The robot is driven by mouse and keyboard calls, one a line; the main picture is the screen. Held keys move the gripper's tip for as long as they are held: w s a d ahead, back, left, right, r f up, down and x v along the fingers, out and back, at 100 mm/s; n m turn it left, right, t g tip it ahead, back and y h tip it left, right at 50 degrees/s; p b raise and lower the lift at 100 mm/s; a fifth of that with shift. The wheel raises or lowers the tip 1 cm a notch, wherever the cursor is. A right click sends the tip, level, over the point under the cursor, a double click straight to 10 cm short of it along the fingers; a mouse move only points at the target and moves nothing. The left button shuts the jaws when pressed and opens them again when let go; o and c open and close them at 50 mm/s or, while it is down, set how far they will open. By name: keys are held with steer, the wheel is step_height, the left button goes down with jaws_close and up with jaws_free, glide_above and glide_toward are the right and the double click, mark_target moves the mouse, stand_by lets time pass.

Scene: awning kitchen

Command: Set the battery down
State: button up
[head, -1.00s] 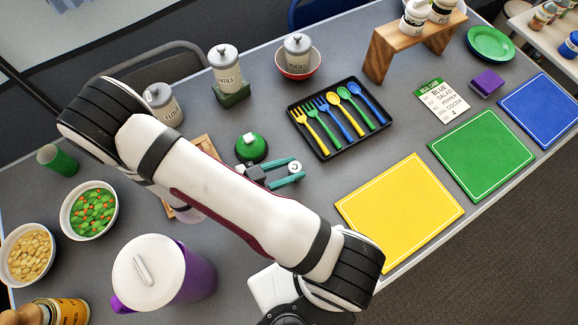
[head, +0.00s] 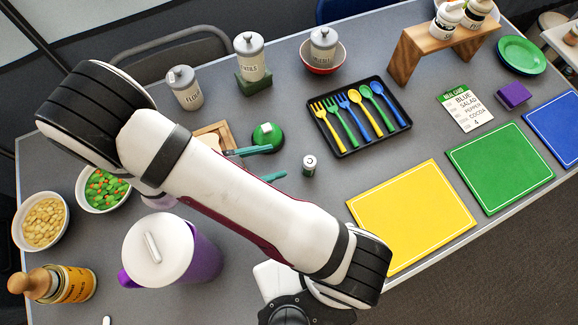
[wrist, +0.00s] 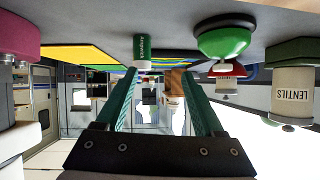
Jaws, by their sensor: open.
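The battery (head: 309,165) is small, with a white and dark green body, and stands upright on the grey table (head: 330,205). In the wrist view the battery (wrist: 142,52) appears upside down, beyond the fingertips. My gripper (head: 276,161) has teal fingers, spread open and empty. It is left of the battery, with a visible gap between the fingertips and the battery. My gripper also shows in the wrist view (wrist: 160,74) with its fingers apart. My arm hides part of the gripper in the head view.
A green round object (head: 267,137) sits just behind my fingers. The black cutlery tray (head: 347,151) is behind and right of the battery. A yellow mat (head: 412,215) lies to the right. A purple pitcher (head: 205,258) stands at front left. Bare table surrounds the battery.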

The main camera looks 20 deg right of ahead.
steer(key=w+a+t+y, duration=0.1)
steer(key=w, duration=0.1)
steer(key=w+t+y, duration=0.1)
steer(key=w, duration=0.1)
steer(key=w+a+y, duration=0.1)
steer(key=w+y, duration=0.1)
steer(key=shift+w+a+r+t, duration=0.3)
steer(key=shift+w+r+t, duration=0.1)
steer(key=w+a+r+n+t+y, duration=0.2)
steer(key=w+a+r+y, duration=0.2)
steer(key=w+y, duration=0.15)
steer(key=s+a+r+n+y, duration=0.3)
steer(key=a+r+n+y, duration=0.35)
steer(key=r, duration=0.35)
steer(key=s+d+n+g, duration=0.1)
steer(key=s+d+g, duration=0.1)
steer(key=s, duration=0.5)
steer(key=s+d+r+n+g+h, duration=0.1)
steer(key=s+d+g, duration=0.1)
steer(key=s+d, duration=0.3)
steer(key=s+d+n+g+h, duration=0.1)
steer(key=s+d, duration=0.3)
steer(key=s, duration=0.6)
steer(key=shift+r+n+g, duration=0.3)
steer(key=shift+n+g, duration=0.15)
steer(key=shift+g, duration=0.05)
steer(key=shift+d, duration=0.1)
